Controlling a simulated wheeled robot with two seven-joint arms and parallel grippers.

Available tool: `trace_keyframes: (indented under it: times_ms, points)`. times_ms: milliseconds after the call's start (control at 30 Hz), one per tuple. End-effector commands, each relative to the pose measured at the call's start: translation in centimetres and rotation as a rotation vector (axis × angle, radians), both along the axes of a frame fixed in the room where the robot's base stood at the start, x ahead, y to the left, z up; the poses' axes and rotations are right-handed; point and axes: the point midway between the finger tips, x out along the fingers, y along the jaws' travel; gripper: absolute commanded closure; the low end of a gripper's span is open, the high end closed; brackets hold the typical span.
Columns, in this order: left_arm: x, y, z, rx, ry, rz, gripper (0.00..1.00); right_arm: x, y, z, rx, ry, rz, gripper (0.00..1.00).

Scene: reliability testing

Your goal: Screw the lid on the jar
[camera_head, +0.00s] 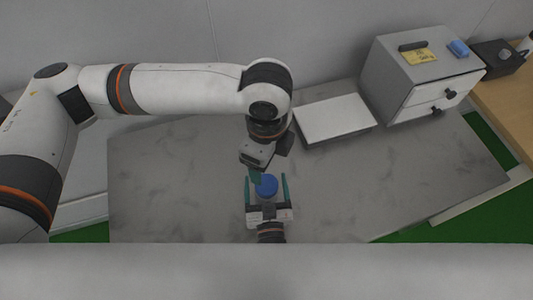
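A round blue lid (266,185) shows near the front middle of the table. Any jar body under it is hidden from this high view. My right gripper (267,188) comes in from the bottom edge, with its two green fingers spread on the left and right of the blue lid. A gap shows between each finger and the lid. My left gripper (255,175) hangs from the arm coming in from the left, just behind and above the lid. Only a bit of a green finger shows, so its opening is unclear.
The grey marbled table (180,180) is clear at left and right. A white flat-topped block (333,118) lies behind the grippers. A grey drawer box (420,75) at the back right carries a yellow note (419,57) and a blue item (458,48). A black device (497,58) stands beyond.

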Motion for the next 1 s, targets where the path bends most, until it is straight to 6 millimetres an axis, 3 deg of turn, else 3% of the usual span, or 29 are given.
trace_keyframes:
  times_ms: [233,700,1000]
  points:
    - [0.0,0.0,-0.2,0.000,0.000,0.000,0.24,-1.0,-0.1,-0.1,0.000,0.001,0.000,0.21]
    - [0.0,0.0,-1.4,0.000,0.000,0.000,0.24,-10.0,-1.0,-0.2,-0.001,0.002,0.000,0.21]
    - [0.0,0.0,-1.6,0.000,0.000,0.000,0.24,-12.0,-1.1,0.0,0.000,0.000,0.000,0.21]
